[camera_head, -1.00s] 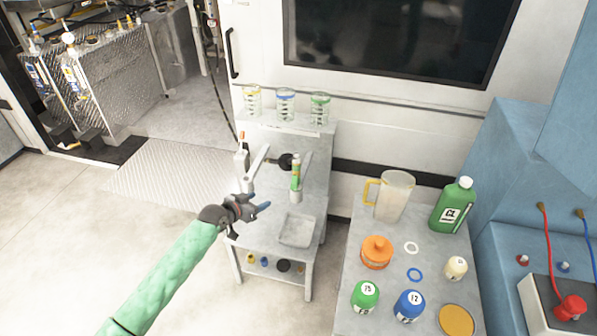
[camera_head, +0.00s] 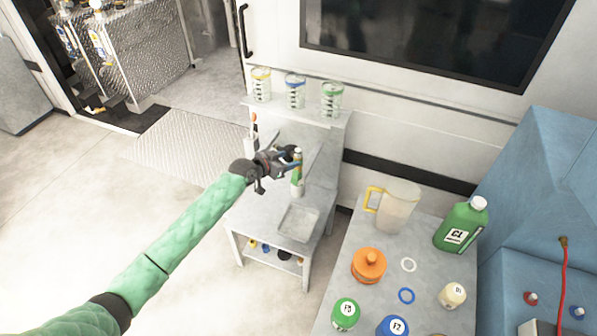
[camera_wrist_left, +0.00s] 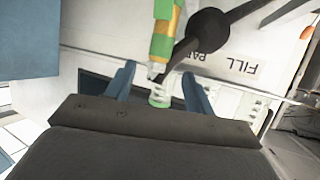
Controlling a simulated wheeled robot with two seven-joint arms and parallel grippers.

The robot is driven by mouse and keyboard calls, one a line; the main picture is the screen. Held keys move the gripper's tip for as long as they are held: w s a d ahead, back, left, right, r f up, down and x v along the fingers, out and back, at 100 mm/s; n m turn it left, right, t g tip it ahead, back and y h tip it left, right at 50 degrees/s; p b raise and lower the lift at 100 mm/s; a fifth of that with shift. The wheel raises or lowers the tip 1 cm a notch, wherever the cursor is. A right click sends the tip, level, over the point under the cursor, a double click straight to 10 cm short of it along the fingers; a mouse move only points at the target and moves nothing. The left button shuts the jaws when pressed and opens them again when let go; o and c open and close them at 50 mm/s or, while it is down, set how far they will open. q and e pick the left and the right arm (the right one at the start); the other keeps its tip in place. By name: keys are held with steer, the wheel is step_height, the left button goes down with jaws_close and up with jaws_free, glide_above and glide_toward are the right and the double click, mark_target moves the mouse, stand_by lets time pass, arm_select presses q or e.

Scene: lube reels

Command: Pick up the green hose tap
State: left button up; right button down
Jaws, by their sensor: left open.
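The green hose tap (camera_head: 298,180) stands upright on the small grey bench, with a white lower part. My left gripper (camera_head: 291,160) is beside its upper part and hides some of it. In the left wrist view the tap (camera_wrist_left: 164,30) is a green body with an orange band and pale tip, just beyond the fingers. My left gripper (camera_wrist_left: 157,80) is open there, its two blue fingers apart with the tap's tip in line with the gap. I cannot tell whether they touch it. My right gripper is not in view.
A black ball knob (camera_wrist_left: 208,25) on a dark rod is close to the tap. A grey tray (camera_head: 298,224) is in front. The right table holds a jug (camera_head: 400,208), a green bottle (camera_head: 462,226) and an orange container (camera_head: 369,265).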

mark_target(295, 156)
arm_select(q)
steer(key=b+x, duration=0.1)
steer(key=x, duration=0.4)
steer(key=shift+w+d+r, duration=0.1)
steer(key=shift+d+r, duration=0.05)
steer(key=shift+d, duration=0.1)
steer(key=shift+w+d, duration=0.15)
steer(key=shift+w, duration=0.05)
steer(key=c, duration=1.1)
jaws_close()
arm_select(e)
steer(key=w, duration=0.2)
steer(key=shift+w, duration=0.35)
